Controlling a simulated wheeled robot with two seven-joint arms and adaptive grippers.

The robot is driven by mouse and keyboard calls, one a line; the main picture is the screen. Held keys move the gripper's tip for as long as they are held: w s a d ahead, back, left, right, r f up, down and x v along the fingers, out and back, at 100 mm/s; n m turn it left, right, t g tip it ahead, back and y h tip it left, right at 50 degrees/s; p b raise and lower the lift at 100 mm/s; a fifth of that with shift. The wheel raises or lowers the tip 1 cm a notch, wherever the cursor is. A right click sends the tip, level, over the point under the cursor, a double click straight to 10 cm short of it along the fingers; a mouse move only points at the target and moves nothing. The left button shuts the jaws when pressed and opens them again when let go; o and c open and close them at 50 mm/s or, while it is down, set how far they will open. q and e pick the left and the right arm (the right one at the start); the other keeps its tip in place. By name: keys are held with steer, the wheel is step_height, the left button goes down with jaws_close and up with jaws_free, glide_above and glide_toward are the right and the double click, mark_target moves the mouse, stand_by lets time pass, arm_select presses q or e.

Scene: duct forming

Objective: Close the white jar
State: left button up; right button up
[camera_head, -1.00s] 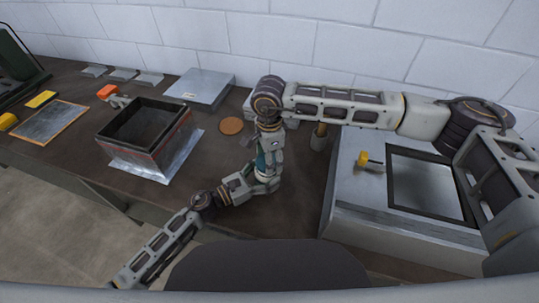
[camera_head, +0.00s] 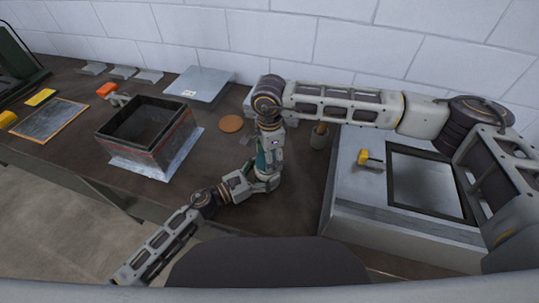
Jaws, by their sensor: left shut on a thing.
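My left gripper (camera_head: 248,143) is at the middle of the workbench, where my two arms meet. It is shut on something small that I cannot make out. My right arm reaches in from the right and bends down at the same spot. Its gripper is hidden or merges with the left wrist, so its jaws cannot be read. I cannot clearly pick out the white jar or its lid; the arms cover this spot. A flat round orange-brown disc (camera_head: 231,124) lies on the bench just left of and beyond the left gripper, apart from it.
An open dark square box (camera_head: 150,138) stands on a metal sheet at left. A grey cup (camera_head: 319,137) with a brown-handled item stands right of the arms. A large metal case (camera_head: 355,205) fills the right. A flat metal box (camera_head: 200,87) lies at the back.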

steer(key=shift+f, duration=0.4)
